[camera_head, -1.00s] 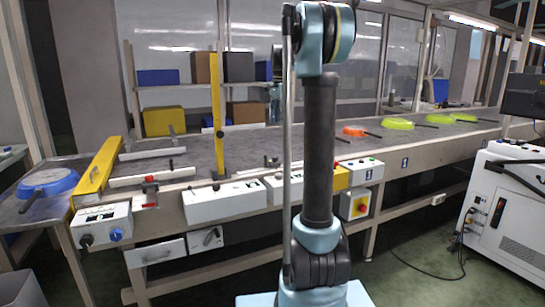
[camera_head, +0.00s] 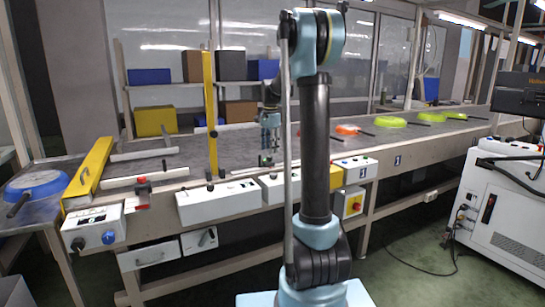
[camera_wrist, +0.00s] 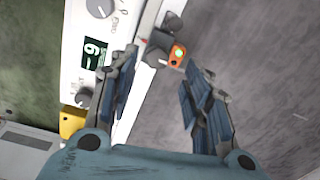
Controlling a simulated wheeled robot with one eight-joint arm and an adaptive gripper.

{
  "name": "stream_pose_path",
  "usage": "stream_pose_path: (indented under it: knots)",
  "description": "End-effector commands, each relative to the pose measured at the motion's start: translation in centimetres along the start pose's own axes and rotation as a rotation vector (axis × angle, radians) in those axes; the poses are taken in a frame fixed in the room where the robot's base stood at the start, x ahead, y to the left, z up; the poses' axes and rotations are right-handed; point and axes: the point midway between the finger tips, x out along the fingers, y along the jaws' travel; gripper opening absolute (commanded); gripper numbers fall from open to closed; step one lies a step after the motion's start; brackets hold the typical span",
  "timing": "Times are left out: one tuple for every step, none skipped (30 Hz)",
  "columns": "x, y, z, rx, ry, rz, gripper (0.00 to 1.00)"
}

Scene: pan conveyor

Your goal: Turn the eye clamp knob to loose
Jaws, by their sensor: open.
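My gripper (camera_wrist: 160,66) is open in the wrist view, with its two dark padded fingers spread and nothing between the pads. Just beyond the fingertips, near the conveyor rail, is a small orange sensor eye (camera_wrist: 178,54) with a lit green spot. In the head view my gripper (camera_head: 266,160) hangs over the conveyor's front edge, partly beside my arm; the eye is too small to make out there.
A white control box (camera_wrist: 82,30) with knobs and a green display lies left of the fingers. The grey conveyor belt (camera_wrist: 255,70) is clear on the right. In the head view, a yellow post (camera_head: 211,115) stands left of the gripper, and an orange pan (camera_head: 347,130) lies right.

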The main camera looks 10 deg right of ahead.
Motion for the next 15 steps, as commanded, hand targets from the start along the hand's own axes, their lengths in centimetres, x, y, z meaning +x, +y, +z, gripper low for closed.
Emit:
stream_pose_path:
  knots:
    - [0.9,0.0,0.0,0.0,0.0,0.0,0.45]
    - [1.3,0.0,0.0,0.0,0.0,0.0,0.45]
    - [1.9,0.0,0.0,0.0,0.0,0.0,0.45]
    - [2.2,0.0,0.0,0.0,0.0,0.0,0.45]
    - [2.5,0.0,0.0,0.0,0.0,0.0,0.45]
    - [2.9,0.0,0.0,0.0,0.0,0.0,0.45]
    - [3.2,0.0,0.0,0.0,0.0,0.0,0.45]
    - [3.4,0.0,0.0,0.0,0.0,0.0,0.45]
    - [3.6,0.0,0.0,0.0,0.0,0.0,0.45]
    - [3.8,0.0,0.0,0.0,0.0,0.0,0.45]
    - [3.9,0.0,0.0,0.0,0.0,0.0,0.45]
    - [4.0,0.0,0.0,0.0,0.0,0.0,0.45]
    - [4.0,0.0,0.0,0.0,0.0,0.0,0.45]
    - [4.1,0.0,0.0,0.0,0.0,0.0,0.45]
    - [4.1,0.0,0.0,0.0,0.0,0.0,0.45]
